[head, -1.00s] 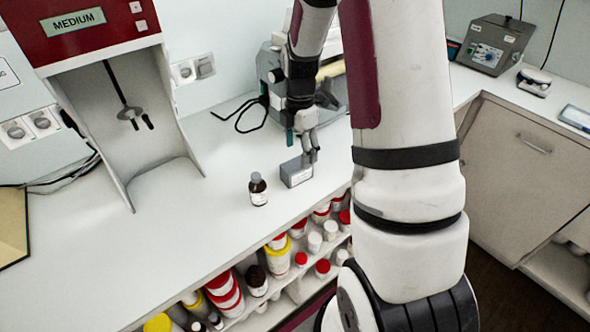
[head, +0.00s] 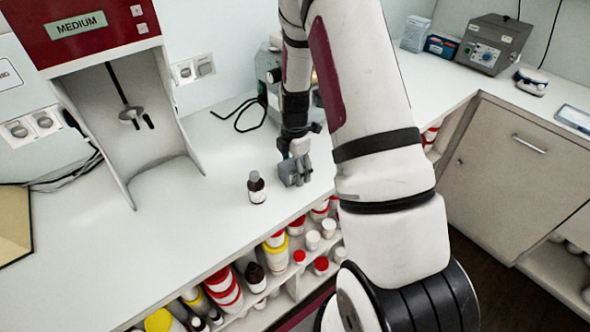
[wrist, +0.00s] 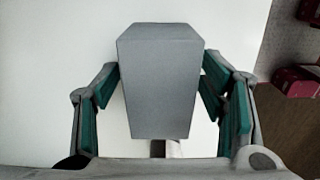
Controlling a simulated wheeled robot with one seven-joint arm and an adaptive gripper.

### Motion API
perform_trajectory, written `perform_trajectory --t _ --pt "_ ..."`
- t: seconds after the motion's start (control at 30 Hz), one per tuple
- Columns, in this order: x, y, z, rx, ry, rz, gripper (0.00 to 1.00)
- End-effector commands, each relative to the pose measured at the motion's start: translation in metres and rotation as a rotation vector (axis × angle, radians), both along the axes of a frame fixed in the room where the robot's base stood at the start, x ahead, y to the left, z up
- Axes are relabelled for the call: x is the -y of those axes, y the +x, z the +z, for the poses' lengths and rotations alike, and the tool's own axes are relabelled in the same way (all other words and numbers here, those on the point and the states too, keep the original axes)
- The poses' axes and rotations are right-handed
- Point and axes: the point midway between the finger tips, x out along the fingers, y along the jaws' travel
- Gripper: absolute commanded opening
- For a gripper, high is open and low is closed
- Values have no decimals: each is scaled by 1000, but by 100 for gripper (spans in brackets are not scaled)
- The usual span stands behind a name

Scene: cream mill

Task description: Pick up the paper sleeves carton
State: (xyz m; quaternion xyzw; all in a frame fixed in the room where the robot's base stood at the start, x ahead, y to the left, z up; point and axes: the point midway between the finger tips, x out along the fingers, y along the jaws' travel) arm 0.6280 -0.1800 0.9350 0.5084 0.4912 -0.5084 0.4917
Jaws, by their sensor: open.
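The paper sleeves carton is a small grey box (head: 287,175) standing on the white counter near its front edge. In the wrist view the carton (wrist: 160,75) stands between the green-padded fingers. My gripper (head: 297,165) is lowered over the carton from above, and its near parts hide some of the box. In the wrist view my gripper (wrist: 162,105) is open, with one finger on each side of the carton. The left finger is very near the carton's side; I cannot tell whether it touches. The right finger is also close beside it.
A brown bottle (head: 256,188) stands just left of the carton. A red-topped mixing machine (head: 80,30) stands at the back left. A shelf with several jars (head: 278,258) lies below the counter's front edge. The counter (head: 180,230) is clear to the left.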

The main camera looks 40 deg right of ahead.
Motion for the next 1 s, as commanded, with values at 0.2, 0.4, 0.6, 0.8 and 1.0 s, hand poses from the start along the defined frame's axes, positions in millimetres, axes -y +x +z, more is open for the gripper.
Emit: perform_trajectory --t 0.2,0.4,0.6,0.8,1.0 --pt "0 0 0 0 0 0 36" --pt "0 0 0 0 0 0 22" --pt "0 0 1 0 0 0 22" --pt "0 1 8 1 1 0 22" --pt "1 1 27 2 0 -2 22"
